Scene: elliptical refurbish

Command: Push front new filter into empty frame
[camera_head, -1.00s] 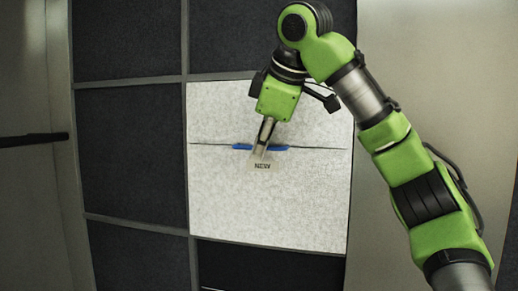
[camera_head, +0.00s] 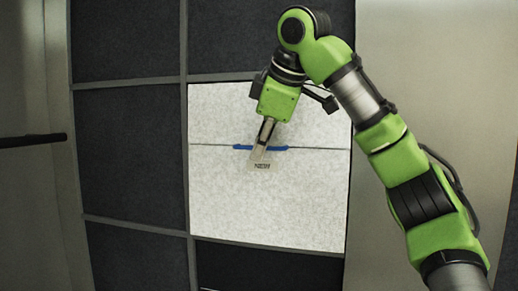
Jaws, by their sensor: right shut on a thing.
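The new filter (camera_head: 225,200) is a white, fibrous square panel with a dark horizontal line across it, a blue handle strip and a tag reading "NEW". It stands upright within the grid of frames, its edges close along the grey frame bars (camera_head: 187,165). I cannot tell how deep it sits. My right gripper (camera_head: 263,150) reaches down from above and is shut on the blue handle (camera_head: 245,147) at the filter's middle. The gripper hides the handle's centre. My left gripper is not in view.
Dark filter panels (camera_head: 128,150) fill the cells to the left and above. Another dark cell (camera_head: 265,268) lies below the white filter. A pale flat wall (camera_head: 410,60) stands to the right. A dark bar (camera_head: 30,140) shows at the far left.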

